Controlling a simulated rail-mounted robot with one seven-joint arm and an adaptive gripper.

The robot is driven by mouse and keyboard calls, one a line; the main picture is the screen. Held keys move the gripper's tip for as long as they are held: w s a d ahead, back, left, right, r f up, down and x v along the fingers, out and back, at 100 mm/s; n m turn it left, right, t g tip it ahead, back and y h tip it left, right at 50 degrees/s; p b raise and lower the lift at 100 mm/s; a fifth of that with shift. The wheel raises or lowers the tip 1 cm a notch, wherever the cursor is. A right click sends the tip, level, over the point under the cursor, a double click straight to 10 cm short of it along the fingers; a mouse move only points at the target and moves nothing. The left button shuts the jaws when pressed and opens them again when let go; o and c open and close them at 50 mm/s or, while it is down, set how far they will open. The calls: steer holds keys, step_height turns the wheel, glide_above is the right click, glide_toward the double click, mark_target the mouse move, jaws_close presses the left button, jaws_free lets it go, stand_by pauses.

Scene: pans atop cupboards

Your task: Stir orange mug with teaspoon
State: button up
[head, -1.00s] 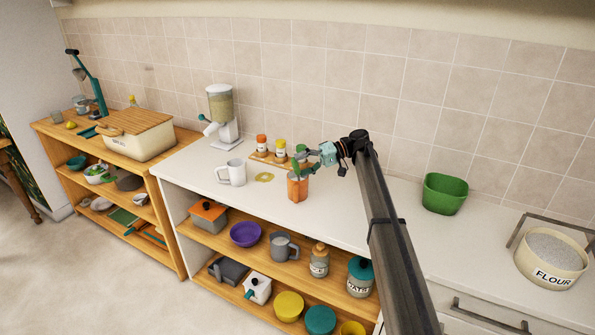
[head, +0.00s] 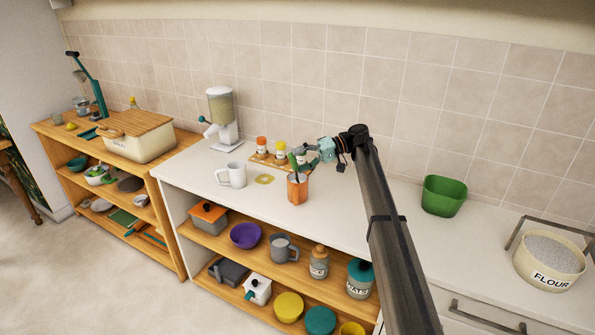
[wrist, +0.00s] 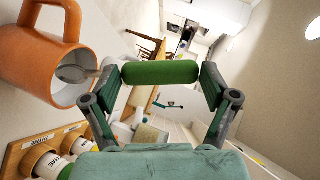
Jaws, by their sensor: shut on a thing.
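The orange mug (head: 297,189) stands on the white counter; in the wrist view (wrist: 30,50) it is at the left with its mouth facing my gripper. My gripper (head: 302,158) is above the mug, on its right side. It is shut on the green handle of the teaspoon (wrist: 160,72). The metal bowl of the teaspoon shows inside the mug's mouth in the wrist view. In the head view the green handle (head: 293,161) rises leaning from the mug's top; the spoon's lower end is hidden by the mug wall.
A spice rack with jars (head: 280,150) stands close behind the mug. A green bin (head: 444,195) stands right. The counter front of the mug is clear.

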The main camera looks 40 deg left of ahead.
steer(key=r, duration=0.1)
steer(key=s+r, duration=0.1)
steer(key=r, duration=0.1)
steer(key=r+p, duration=0.1)
steer(key=shift+s+d+r, duration=0.2)
steer(key=shift+s, duration=0.2)
stand_by(0.4)
steer(key=shift+r+p, duration=0.85)
steer(key=shift+r, duration=1.65)
